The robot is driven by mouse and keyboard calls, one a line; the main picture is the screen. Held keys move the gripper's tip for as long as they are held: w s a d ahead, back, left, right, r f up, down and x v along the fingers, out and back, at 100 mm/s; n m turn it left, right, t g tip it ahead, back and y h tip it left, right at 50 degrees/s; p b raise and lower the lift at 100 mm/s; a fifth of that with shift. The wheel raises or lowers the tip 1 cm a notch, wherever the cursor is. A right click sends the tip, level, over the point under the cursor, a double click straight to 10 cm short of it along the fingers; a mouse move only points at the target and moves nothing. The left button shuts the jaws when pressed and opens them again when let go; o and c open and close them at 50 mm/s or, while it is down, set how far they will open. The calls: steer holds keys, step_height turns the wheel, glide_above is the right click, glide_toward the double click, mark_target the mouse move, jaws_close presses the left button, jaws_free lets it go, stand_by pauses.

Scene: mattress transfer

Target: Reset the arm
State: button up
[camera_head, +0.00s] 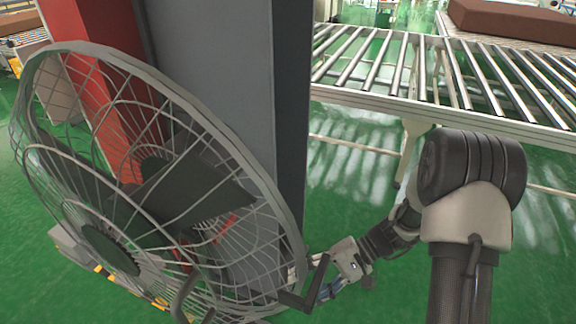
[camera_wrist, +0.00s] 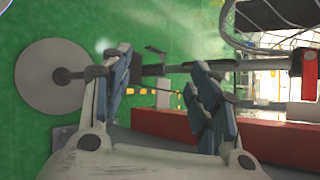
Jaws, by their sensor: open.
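My arm comes up at the right of the head view and bends down toward the lower middle. My gripper (camera_head: 318,284) is low, just right of a large caged fan (camera_head: 150,190) and in front of a grey pillar (camera_head: 222,70). In the head view I cannot tell whether it touches the fan's cage. In the wrist view my gripper (camera_wrist: 160,95) shows its two blue-padded fingers apart, with nothing held between them. The fan's pole (camera_wrist: 185,68) and round base (camera_wrist: 62,77) show beyond the fingers.
A roller conveyor (camera_head: 440,75) runs across the upper right. A brown mattress-like block (camera_head: 515,22) lies behind it. A red pillar face (camera_head: 95,95) stands behind the fan, and a red beam shows in the wrist view (camera_wrist: 280,142). Green floor (camera_head: 350,215) is open below the conveyor.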

steer(key=s+d+r+n+t+h, duration=0.1)
steer(key=s+d+r+t+h, duration=0.3)
steer(key=s+r, duration=0.3)
steer(key=s+d+r+n+t+h, duration=0.2)
steer(key=s+d+r+t+h, duration=0.2)
steer(key=r, duration=1.1)
steer(key=shift+s+d+h, duration=0.75)
steer(key=shift+s+h, duration=1.05)
steer(key=shift+s, duration=0.05)
steer(key=shift+c, duration=0.4)
